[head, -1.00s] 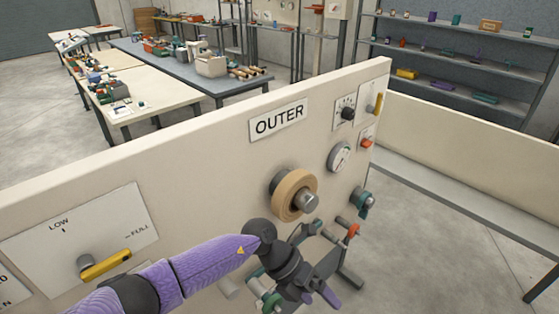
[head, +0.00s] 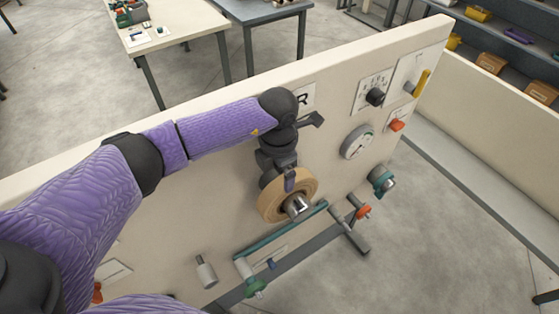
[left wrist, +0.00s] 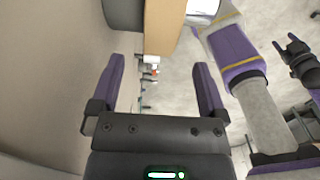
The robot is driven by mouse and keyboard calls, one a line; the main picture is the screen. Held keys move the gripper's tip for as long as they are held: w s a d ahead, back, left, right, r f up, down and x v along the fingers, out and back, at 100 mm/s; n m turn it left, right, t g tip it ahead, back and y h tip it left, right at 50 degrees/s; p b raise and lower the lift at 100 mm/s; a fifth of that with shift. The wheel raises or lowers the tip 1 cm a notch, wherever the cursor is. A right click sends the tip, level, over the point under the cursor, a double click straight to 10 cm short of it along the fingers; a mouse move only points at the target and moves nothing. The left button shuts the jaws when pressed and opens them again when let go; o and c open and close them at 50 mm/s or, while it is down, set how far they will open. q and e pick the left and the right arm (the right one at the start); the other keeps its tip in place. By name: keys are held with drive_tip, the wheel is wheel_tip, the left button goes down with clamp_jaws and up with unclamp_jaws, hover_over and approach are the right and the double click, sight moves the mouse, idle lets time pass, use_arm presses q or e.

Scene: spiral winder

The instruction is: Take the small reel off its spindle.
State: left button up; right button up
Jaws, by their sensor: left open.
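The small reel (head: 272,203), a tan ring, sits on its metal spindle (head: 297,206) on the cream panel. My left gripper (head: 289,180) reaches down from above at the reel's upper rim. In the left wrist view its two purple fingers (left wrist: 160,75) are open with nothing between them. The reel's tan edge (left wrist: 163,25) shows ahead of the fingertips, at the top of that view. Whether a finger touches the reel I cannot tell. My right gripper (left wrist: 300,60) is small and dark at the right of the left wrist view.
A gauge (head: 356,142), a black knob (head: 375,97) and a yellow lever (head: 421,83) are right of the reel. A teal knob (head: 381,179) and an orange-red knob (head: 363,212) are lower right. A grey peg (head: 206,271) sticks out lower left. My arm covers most of the sign.

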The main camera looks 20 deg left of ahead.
sight(279, 185)
use_arm(q)
wheel_tip(279, 185, down, 5)
drive_tip(key=b, duration=0.2)
drive_tip(key=shift+b, duration=0.3)
drive_tip(key=shift+r, duration=0.2)
use_arm(e)
drive_tip(key=f, duration=0.3)
drive_tip(key=shift+w+d+f, duration=0.2)
drive_tip(key=shift+f, duration=0.1)
use_arm(q)
clamp_jaws()
use_arm(e)
drive_tip(key=shift+w, duration=0.1)
idle(0.6)
